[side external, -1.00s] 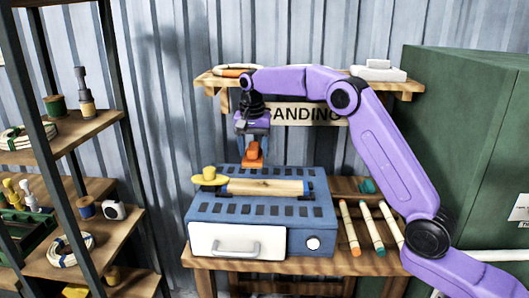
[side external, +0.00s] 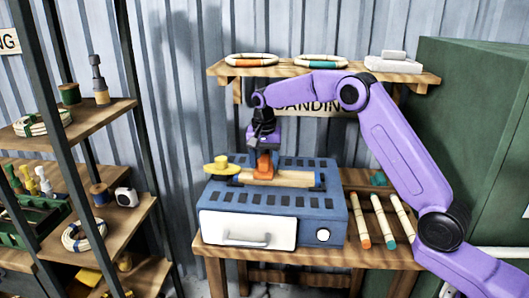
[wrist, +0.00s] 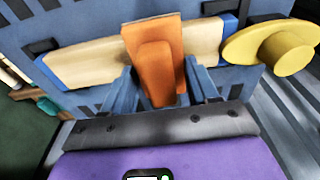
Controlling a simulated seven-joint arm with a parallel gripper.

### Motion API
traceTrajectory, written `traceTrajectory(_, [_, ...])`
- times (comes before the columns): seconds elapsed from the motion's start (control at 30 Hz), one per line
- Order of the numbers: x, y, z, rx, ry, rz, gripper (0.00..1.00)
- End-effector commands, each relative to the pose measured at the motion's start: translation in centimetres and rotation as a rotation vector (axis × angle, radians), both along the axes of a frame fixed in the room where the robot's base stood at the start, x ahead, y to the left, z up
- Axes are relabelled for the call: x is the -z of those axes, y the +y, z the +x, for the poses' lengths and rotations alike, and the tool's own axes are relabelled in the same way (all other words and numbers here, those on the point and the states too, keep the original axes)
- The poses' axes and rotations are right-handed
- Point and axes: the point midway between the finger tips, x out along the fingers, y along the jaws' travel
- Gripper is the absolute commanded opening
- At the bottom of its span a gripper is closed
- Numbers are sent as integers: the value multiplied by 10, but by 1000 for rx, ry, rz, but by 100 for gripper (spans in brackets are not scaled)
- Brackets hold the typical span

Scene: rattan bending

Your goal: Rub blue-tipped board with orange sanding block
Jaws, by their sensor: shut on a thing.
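The orange sanding block (side external: 264,168) is held in my gripper (side external: 264,152), low over the board and seemingly touching its top. The pale wooden board (side external: 295,179) lies flat across the top of a blue slotted box (side external: 270,207). In the wrist view the board (wrist: 85,63) shows blue at both ends, and the orange block (wrist: 155,60) crosses its middle. My gripper's fingers (wrist: 165,82) sit on both sides of the block's raised handle. The block hides part of the board, so exact contact is hard to tell.
A yellow knob on a disc (side external: 220,165) stands at the board's left end. Several coloured-tip sticks (side external: 381,220) and a teal piece (side external: 379,178) lie on the bench to the right. A shelf with rings (side external: 318,62) hangs behind. A rack (side external: 70,130) stands left, a green cabinet (side external: 480,130) right.

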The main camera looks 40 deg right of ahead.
Motion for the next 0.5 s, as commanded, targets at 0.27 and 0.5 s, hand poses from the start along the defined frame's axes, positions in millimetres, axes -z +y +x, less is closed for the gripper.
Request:
traceTrajectory(0.27, [9, -17, -17, 1, 3, -1, 30])
traceTrajectory(0.5, [9, -33, -33, 2, 6, -1, 30])
